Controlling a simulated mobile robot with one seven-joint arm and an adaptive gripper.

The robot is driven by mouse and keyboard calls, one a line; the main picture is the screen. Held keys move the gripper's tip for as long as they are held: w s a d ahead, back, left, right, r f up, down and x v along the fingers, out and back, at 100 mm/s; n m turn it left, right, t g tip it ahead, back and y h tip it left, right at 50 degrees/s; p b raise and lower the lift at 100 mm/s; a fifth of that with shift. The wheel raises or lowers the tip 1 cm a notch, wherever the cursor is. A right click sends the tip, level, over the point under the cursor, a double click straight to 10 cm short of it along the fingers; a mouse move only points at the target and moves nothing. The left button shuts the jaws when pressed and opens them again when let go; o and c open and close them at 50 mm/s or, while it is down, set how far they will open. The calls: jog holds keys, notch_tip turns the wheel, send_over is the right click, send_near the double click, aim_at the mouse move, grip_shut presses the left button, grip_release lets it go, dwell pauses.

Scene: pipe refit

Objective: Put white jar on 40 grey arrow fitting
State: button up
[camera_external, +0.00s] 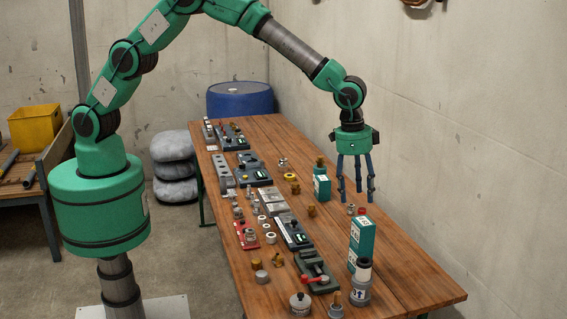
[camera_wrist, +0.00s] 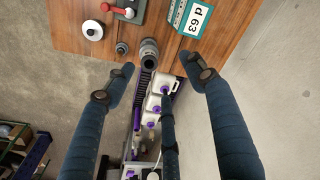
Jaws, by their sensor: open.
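A grey fitting (camera_external: 359,294) with an arrow label stands upright at the near end of the table. In the wrist view the pale jar (camera_wrist: 92,30) is at top left, and the upright stack (camera_wrist: 149,53) shows from above near the fingers. I cannot tell which is the task's white jar. My gripper (camera_external: 356,194) is open and empty, pointing down above the table, higher and farther back than the stack.
A green-and-white box (camera_external: 361,240) stands just behind the stack. A brown-tipped piece (camera_external: 334,303) is between jar and stack. Several fittings line the table's left side. The right strip (camera_external: 410,270) is clear beside the wall.

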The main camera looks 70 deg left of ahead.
jog(key=s+a+r+n+t, duration=0.1)
jog(key=s+a+r, duration=0.1)
jog(key=a+r, duration=0.65)
jog(key=s+a+r+n, duration=0.1)
jog(key=s+a+r, duration=0.2)
jog(key=a+r, duration=0.5)
jog(key=s+a+r+n+t, duration=0.1)
jog(key=s+a+r, duration=0.9)
jog(key=a+r, duration=0.15)
jog(key=s+a+r+n+t, duration=0.15)
jog(key=s+a+r, duration=0.25)
jog(key=s+a, duration=0.8)
jog(key=s+a+f+n, duration=0.1)
jog(key=s+a, duration=0.1)
jog(key=s, duration=0.6)
jog(key=s+a+f, duration=0.2)
jog(key=s+a, duration=0.1)
jog(key=s, duration=0.6)
jog(key=shift+s+n+t+y, duration=0.2)
jog(key=shift+n+t+y, duration=0.15)
jog(key=shift+t, duration=0.1)
notch_tip(320, 180, down, 12)
jog(key=b, duration=1.1)
jog(key=shift+r, duration=0.25)
